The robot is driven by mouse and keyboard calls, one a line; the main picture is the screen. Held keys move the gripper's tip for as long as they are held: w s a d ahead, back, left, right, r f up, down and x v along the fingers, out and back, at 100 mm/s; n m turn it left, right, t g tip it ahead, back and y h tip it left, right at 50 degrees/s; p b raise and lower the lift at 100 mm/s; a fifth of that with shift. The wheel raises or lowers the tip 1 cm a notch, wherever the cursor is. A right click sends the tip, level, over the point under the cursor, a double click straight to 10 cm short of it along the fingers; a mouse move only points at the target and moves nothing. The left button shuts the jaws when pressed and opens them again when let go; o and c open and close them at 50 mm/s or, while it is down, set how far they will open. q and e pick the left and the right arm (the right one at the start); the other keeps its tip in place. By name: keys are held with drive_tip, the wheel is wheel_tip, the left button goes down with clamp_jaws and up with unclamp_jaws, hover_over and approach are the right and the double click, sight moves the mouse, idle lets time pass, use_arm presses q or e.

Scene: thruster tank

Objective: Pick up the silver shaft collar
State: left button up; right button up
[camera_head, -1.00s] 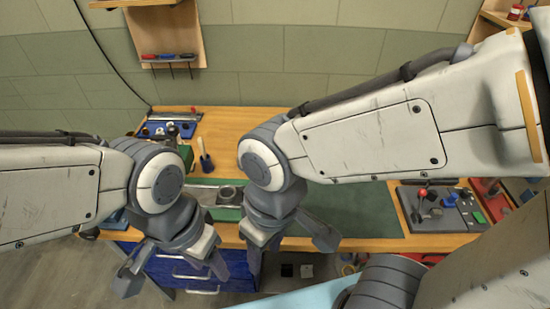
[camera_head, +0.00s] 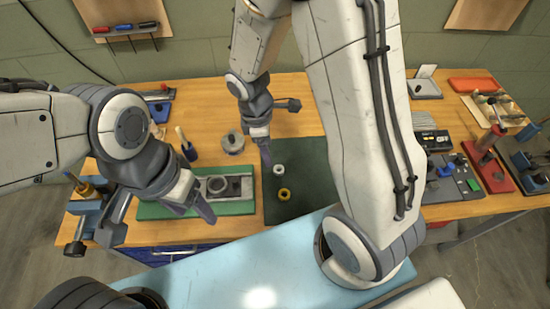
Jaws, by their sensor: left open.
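A small silver ring, which looks like the silver shaft collar (camera_head: 279,170), lies flat on the dark green mat (camera_head: 312,185) at the middle of the bench. A brass-coloured ring (camera_head: 284,194) lies just below it on the same mat. My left gripper (camera_head: 158,222) is open and empty, to the left of the collar, over the front edge of the bench and the green-based fixture. My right gripper (camera_head: 264,150) points down just above and left of the collar, apart from it in the picture. Its jaw opening is not clear from this angle.
A green-based fixture (camera_head: 150,211) with a metal block stands left of the mat. A grey round part (camera_head: 232,141) sits behind it. A control box (camera_head: 455,185) and a red-based press (camera_head: 492,176) stand at the right. My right arm covers the mat's right side.

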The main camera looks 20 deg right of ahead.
approach(279, 172)
drive_tip(key=shift+s+f+n, duration=0.25)
drive_tip(key=shift+f+n, duration=0.1)
drive_tip(key=shift+n, duration=0.05)
drive_tip(key=shift+w+d+f+b, duration=0.1)
drive_tip(key=shift+d+f+b, duration=0.1)
drive_tip(key=shift+f, duration=0.8)
drive_tip(key=shift+w+d+f+b, duration=0.1)
drive_tip(key=shift+d+f+b, duration=0.05)
drive_tip(key=shift+f, duration=0.8)
drive_tip(key=shift+w+d+f+b, duration=0.1)
drive_tip(key=shift+d+f+b, duration=0.1)
drive_tip(key=shift+f, duration=0.8)
clamp_jaws()
